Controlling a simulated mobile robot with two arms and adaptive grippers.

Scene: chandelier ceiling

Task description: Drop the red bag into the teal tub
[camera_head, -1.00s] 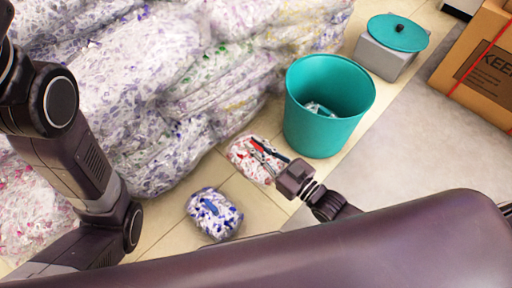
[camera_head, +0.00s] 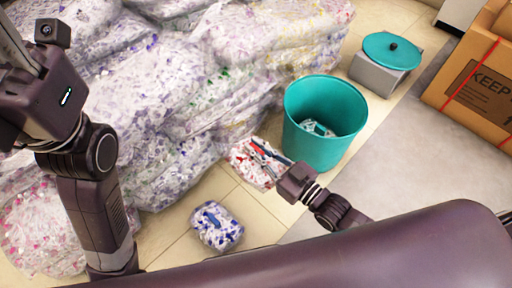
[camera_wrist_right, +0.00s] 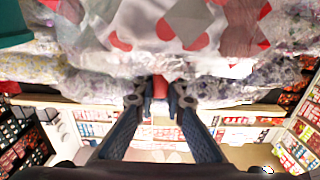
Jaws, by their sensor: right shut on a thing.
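The red bag (camera_head: 252,163), clear with red and white scraps, is just left of the teal tub (camera_head: 324,150) in the head view. My right gripper (camera_head: 268,154) comes in from the right and is shut on the bag. In the right wrist view the fingertips (camera_wrist_right: 160,92) close on a small red part below the bag's large clear body (camera_wrist_right: 185,25). I cannot tell how far the bag is off the floor. The tub is upright and open, with pale scraps inside. Its edge shows at the wrist view's top left (camera_wrist_right: 12,22). My left gripper is not visible, only its arm.
A blue-scrap bag (camera_head: 217,227) lies on the tiles in front. A pile of large clear scrap bags (camera_head: 190,75) fills the left and back. A teal lid (camera_head: 392,50) on a grey box (camera_head: 378,76) and cardboard boxes (camera_head: 475,85) stand right. Grey floor is clear right of the tub.

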